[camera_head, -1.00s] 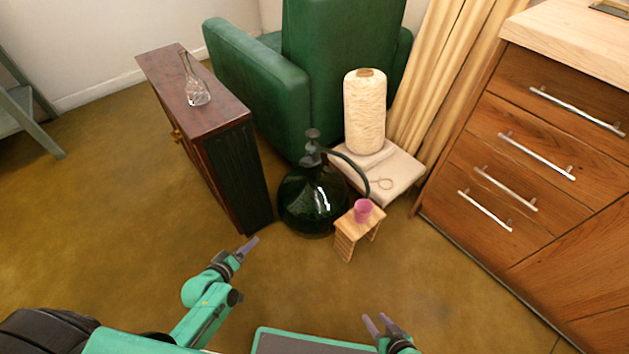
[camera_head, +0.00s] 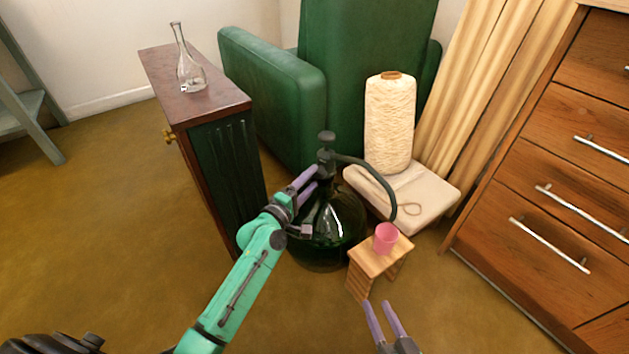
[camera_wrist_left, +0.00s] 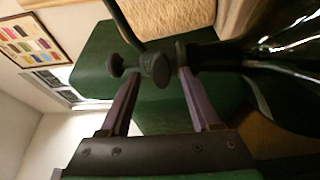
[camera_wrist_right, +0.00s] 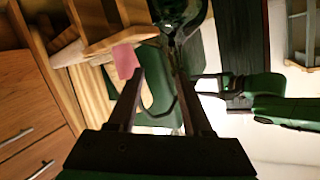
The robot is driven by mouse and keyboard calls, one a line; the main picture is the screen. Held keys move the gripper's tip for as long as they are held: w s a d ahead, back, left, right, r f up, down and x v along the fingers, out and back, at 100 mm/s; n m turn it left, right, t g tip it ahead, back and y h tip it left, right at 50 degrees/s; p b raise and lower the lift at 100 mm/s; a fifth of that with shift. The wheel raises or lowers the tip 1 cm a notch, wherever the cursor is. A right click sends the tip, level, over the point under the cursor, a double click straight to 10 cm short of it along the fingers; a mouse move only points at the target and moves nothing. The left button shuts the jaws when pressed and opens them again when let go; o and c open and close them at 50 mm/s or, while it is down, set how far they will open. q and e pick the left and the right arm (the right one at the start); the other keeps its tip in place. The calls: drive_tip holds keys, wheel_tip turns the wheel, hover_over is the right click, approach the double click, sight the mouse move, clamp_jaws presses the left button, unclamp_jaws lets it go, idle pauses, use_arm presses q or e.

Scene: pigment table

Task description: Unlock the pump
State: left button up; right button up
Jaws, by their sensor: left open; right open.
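The pump (camera_head: 326,146) is a dark knobbed head with a curved hose on top of a dark green glass bottle (camera_head: 335,222), which stands on the floor. My left gripper (camera_head: 306,182) is open close to the bottle's neck, just below and left of the pump head. In the left wrist view the pump head (camera_wrist_left: 145,66) shows between and beyond the open fingertips, with the neck near the right finger; I cannot tell whether they touch. My right gripper (camera_head: 384,304) is open and empty in front of the small stool.
A dark cabinet (camera_head: 222,100) with a glass flask (camera_head: 188,75) stands left. A green armchair (camera_head: 285,100) is behind; a drawer chest (camera_head: 520,195) stands right.

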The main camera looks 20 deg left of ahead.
use_arm(q)
drive_tip(key=shift+x, duration=1.2)
clamp_jaws()
use_arm(e)
drive_tip(key=w+r+t, duration=0.2)
drive_tip(key=w+r, duration=0.3)
drive_tip(key=r, duration=0.2)
drive_tip(key=shift+w+d+r+t, duration=0.15)
drive_tip(key=shift+w+r+t, duration=0.05)
drive_tip(key=shift+t, duration=0.2)
